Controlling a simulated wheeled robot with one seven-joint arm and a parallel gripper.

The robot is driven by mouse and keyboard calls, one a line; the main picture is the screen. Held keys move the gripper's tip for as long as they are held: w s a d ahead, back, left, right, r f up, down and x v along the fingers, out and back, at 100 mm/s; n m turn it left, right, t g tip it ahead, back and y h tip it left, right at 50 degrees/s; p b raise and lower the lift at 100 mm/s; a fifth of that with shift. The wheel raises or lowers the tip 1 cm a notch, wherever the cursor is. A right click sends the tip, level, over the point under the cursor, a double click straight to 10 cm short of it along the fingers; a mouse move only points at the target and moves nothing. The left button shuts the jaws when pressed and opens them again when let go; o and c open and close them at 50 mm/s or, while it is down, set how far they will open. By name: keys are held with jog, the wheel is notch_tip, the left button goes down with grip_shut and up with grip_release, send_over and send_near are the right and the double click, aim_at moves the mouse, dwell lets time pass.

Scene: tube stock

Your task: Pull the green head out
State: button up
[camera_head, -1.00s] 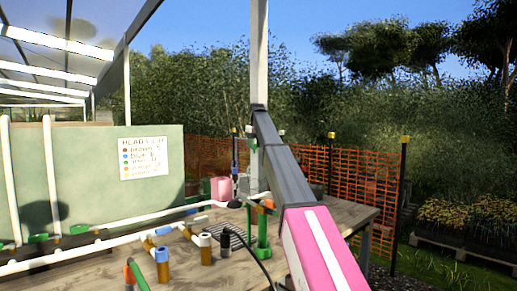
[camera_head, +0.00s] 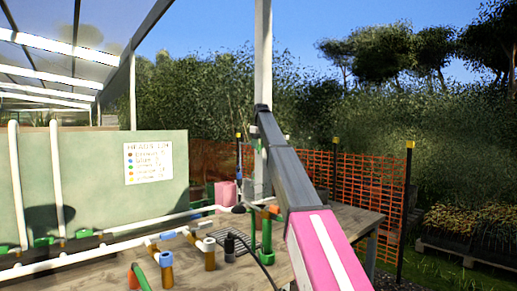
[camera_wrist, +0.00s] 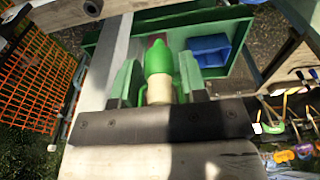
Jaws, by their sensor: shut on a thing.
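The green head (camera_wrist: 158,62) is in the middle of the wrist view, with a pointed green upper part and a cream lower part. My gripper (camera_wrist: 157,85) is shut on it, with a green finger on each side. In the head view my arm blocks much of the area around the gripper, and I cannot make out the head there. A sign board (camera_head: 149,163) with a list of coloured dots hangs on the pale green panel.
A wooden table (camera_head: 345,217) carries white pipes, a blue-topped brown fitting (camera_head: 166,268), a white-topped one (camera_head: 209,254) and an upright green tube (camera_head: 266,238). A green tray with a blue bin (camera_wrist: 209,49) lies beyond my gripper. Orange mesh fence (camera_head: 362,190) stands behind.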

jog(key=shift+r, duration=1.35)
